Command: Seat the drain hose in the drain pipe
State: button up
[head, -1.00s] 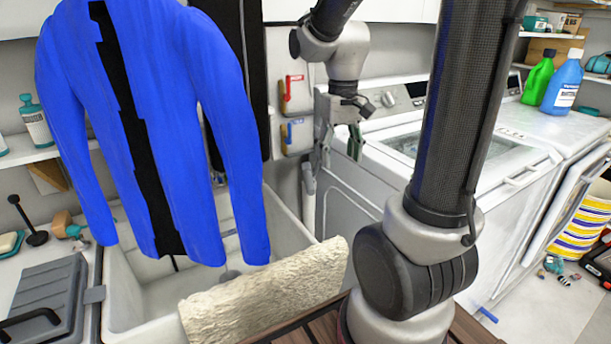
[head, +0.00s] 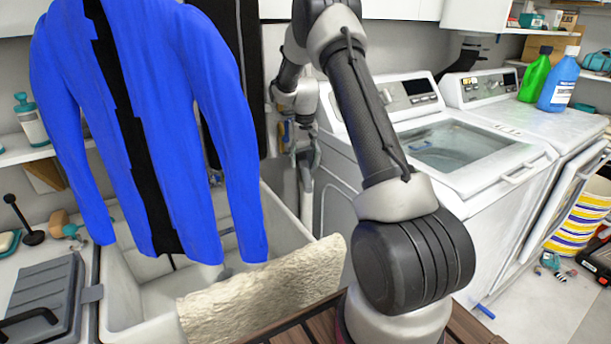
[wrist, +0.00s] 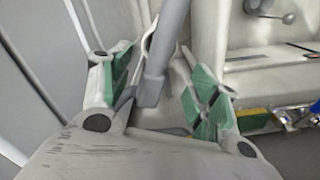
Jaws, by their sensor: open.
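My gripper (head: 304,157) is open in the gap between the utility sink and the washer. In the wrist view its two green-padded fingers (wrist: 157,88) stand apart on either side of a grey hose (wrist: 167,40). The hose runs down between them, and its lower end is near the finger bases. I cannot tell whether it touches a finger. A pale upright pipe (head: 306,200) shows below the gripper in the head view. The arm and fingers hide its top, so I cannot tell whether the hose is inside it.
The washer (head: 345,185) stands close on the right. Green (head: 535,75) and blue (head: 558,82) bottles stand farther right.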

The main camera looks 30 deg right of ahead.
aim_at(305, 170)
notch_tip(305, 170, down, 5)
jog(key=shift+d+f, duration=0.1)
jog(key=c, duration=1.3)
